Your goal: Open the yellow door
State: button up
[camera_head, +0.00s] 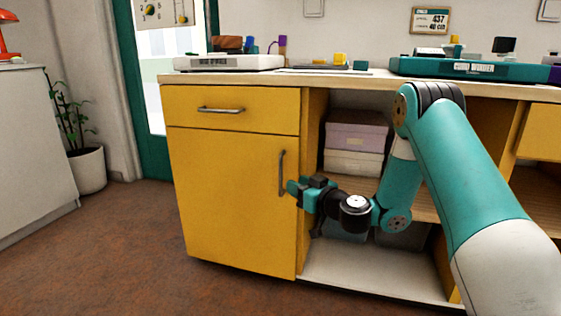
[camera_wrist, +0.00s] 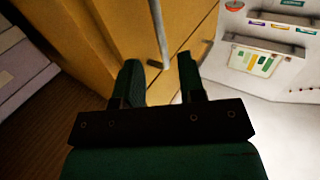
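The yellow door (camera_head: 230,200) is on the lower left of the wooden-topped cabinet in the head view and looks shut. Its upright grey metal handle (camera_head: 282,172) is near the door's right edge. My gripper (camera_head: 293,187) is just right of the handle's lower part, pointing left toward it. In the wrist view my gripper (camera_wrist: 158,62) is open, its two dark green fingers spread. The handle (camera_wrist: 161,32) shows there too, its lower end in line with the gap between the fingertips. I cannot tell whether a finger touches it.
A yellow drawer (camera_head: 230,108) with its own handle is above the door. To the right is an open shelf (camera_head: 370,275) with storage boxes (camera_head: 356,138), with my arm in front. A potted plant (camera_head: 85,165) stands at the left. The floor (camera_head: 130,255) before the door is clear.

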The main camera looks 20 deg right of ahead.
jog(key=p, duration=0.1)
send_over(280, 194)
jog(key=shift+w+d, duration=0.2)
jog(key=shift+w, duration=0.05)
jog(key=shift+c, duration=0.3)
grip_shut()
